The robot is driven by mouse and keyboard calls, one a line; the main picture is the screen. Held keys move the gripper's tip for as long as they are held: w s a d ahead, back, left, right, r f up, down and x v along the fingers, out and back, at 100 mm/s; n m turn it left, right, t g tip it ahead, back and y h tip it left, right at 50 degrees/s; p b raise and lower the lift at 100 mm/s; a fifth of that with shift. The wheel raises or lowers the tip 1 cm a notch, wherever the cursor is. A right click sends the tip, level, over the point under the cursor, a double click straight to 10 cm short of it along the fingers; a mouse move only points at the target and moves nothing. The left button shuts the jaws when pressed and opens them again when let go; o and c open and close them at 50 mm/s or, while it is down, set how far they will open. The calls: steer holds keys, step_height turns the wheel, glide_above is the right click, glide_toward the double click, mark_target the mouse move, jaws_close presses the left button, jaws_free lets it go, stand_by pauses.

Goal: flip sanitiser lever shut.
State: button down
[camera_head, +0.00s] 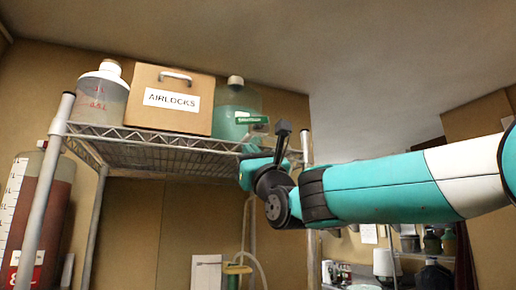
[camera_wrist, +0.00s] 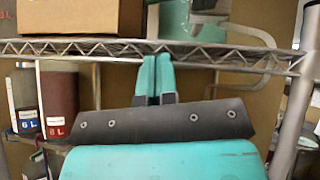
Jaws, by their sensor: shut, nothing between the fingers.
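A translucent green sanitiser container (camera_head: 235,104) with a pale cap and a green label stands at the right end of the wire shelf. Its lower part shows at the top of the wrist view (camera_wrist: 172,18), with a pale fitting (camera_wrist: 208,18) on its front. I cannot make out the lever's position. My gripper (camera_wrist: 156,60) is shut and empty, its teal fingertips together just below the shelf's front edge and left of the fitting. In the head view my wrist covers part of the area below the container.
The wire shelf (camera_head: 150,142) has a front rail close to my fingertips. A cardboard AIRLOCKS box (camera_head: 160,102) and a clear jug (camera_head: 101,95) stand left of the container. A shelf post (camera_wrist: 296,120) rises on the right.

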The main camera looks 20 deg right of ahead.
mark_target(238, 124)
steer(key=r+p, duration=0.1)
steer(key=r, duration=0.1)
steer(key=w+r+p, duration=0.1)
steer(key=a+r+p, duration=0.1)
steer(key=r+p, duration=0.1)
steer(key=shift+w+a+r, duration=0.1)
steer(key=shift+w+r, duration=0.2)
steer(key=shift+w, duration=0.05)
steer(key=shift+a+r+b, duration=0.45)
steer(key=shift+r+b, duration=0.35)
steer(key=shift+b, duration=0.9)
steer(key=shift+f, duration=0.1)
